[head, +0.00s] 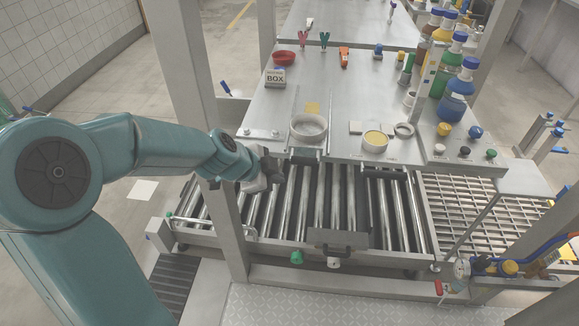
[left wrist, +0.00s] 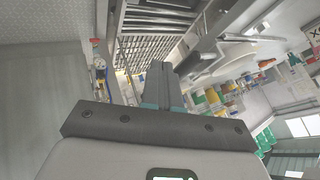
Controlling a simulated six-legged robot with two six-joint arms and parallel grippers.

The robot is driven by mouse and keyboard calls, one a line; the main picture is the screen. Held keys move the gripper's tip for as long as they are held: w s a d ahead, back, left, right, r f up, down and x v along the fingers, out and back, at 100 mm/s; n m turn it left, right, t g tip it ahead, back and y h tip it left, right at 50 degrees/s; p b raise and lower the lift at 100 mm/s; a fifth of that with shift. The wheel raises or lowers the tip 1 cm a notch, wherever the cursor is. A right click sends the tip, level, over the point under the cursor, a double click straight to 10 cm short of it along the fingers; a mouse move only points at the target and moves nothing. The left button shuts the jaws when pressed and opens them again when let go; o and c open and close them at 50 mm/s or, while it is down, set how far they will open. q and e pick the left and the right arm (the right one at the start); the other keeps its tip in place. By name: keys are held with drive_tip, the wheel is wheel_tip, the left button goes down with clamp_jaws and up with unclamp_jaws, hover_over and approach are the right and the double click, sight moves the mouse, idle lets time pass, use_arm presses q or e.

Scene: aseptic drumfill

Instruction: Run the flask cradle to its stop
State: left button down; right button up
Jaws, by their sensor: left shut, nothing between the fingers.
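What looks like the flask cradle, a round pale metal cup (head: 308,128), sits between two thin rails at the front edge of the steel worktop (head: 262,108) in the head view. No flask can be made out in it. My left gripper (head: 271,170) is in front of and below the worktop edge, left of the cup and apart from it, above the rollers. In the left wrist view its dark fingers (left wrist: 161,86) are together and empty. My right gripper is not in view.
A roller conveyor (head: 320,196) runs below the worktop, with a grating (head: 475,205) to its right. A grey upright post (head: 195,75) stands close to my left forearm. Bottles (head: 457,90), a yellow-topped cup (head: 375,141) and a red bowl (head: 284,58) stand on the worktop.

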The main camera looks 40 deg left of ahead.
use_arm(q)
drive_tip(key=w+a+f+p, duration=0.1)
drive_tip(key=w+f+p, duration=0.1)
drive_tip(key=w, duration=0.4)
drive_tip(key=shift+w+a+f, duration=0.25)
drive_tip(key=shift+a+f, duration=0.1)
drive_tip(key=shift+f, duration=0.1)
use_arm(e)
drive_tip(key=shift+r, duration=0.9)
